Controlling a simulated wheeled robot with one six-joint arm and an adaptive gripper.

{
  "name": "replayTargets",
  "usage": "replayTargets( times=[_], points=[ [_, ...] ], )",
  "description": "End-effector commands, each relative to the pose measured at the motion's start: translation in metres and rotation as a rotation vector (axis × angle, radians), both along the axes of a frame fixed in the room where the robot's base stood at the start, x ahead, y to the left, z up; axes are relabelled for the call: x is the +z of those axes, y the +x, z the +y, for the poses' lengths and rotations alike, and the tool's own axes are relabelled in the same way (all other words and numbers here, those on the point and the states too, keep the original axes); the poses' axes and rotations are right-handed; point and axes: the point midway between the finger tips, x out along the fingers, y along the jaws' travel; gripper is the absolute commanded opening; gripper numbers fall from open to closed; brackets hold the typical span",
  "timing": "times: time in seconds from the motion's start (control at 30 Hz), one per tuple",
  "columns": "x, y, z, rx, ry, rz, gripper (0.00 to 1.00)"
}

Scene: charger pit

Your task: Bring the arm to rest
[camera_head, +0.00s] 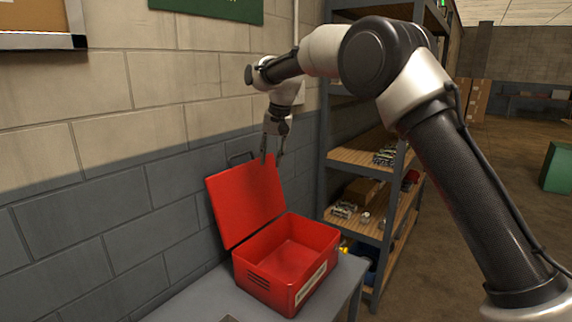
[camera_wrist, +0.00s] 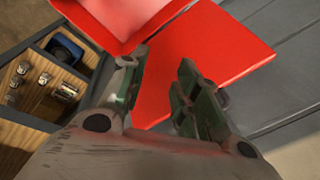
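My arm reaches across from the right in the head view, bent at the elbow and pointing down at the wrist. My gripper (camera_head: 272,158) hangs above the red toolbox (camera_head: 288,270), near its raised lid (camera_head: 243,200). The fingers are spread apart with nothing between them. In the wrist view my gripper (camera_wrist: 162,85) also shows a clear gap, with the red lid (camera_wrist: 225,45) behind it. The toolbox stands open on a grey table, and the part of its inside that shows is empty.
The grey table (camera_head: 205,300) stands against the block wall. A metal shelf unit (camera_head: 355,155) with wooden boards and small parts stands close to the right of the toolbox. A green box (camera_head: 558,168) stands at far right on open floor. A corkboard (camera_head: 35,20) hangs at upper left.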

Motion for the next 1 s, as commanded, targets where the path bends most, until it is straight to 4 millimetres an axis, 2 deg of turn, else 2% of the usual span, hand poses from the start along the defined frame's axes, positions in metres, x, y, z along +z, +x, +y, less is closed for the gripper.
replayTargets(
  times=[0.03,0.17,0.2,0.27,0.4,0.5,0.7,0.8,0.9,1.0],
  points=[
    [0.005,-0.015,-0.027,0.037,-0.021,-0.001,0.32],
    [0.015,-0.063,-0.104,0.144,-0.074,-0.005,0.32],
    [0.019,-0.08,-0.128,0.171,-0.087,-0.008,0.32],
    [0.023,-0.109,-0.164,0.202,-0.103,-0.011,0.32],
    [0.028,-0.18,-0.24,0.247,-0.135,-0.023,0.32],
    [0.026,-0.235,-0.287,0.252,-0.151,-0.033,0.32],
    [0.012,-0.342,-0.359,0.183,-0.17,-0.069,0.32],
    [0.003,-0.384,-0.382,0.121,-0.174,-0.099,0.32],
    [0.004,-0.41,-0.396,0.066,-0.174,-0.146,0.32],
    [0.017,-0.418,-0.404,0.02,-0.174,-0.211,0.32]
  ],
)
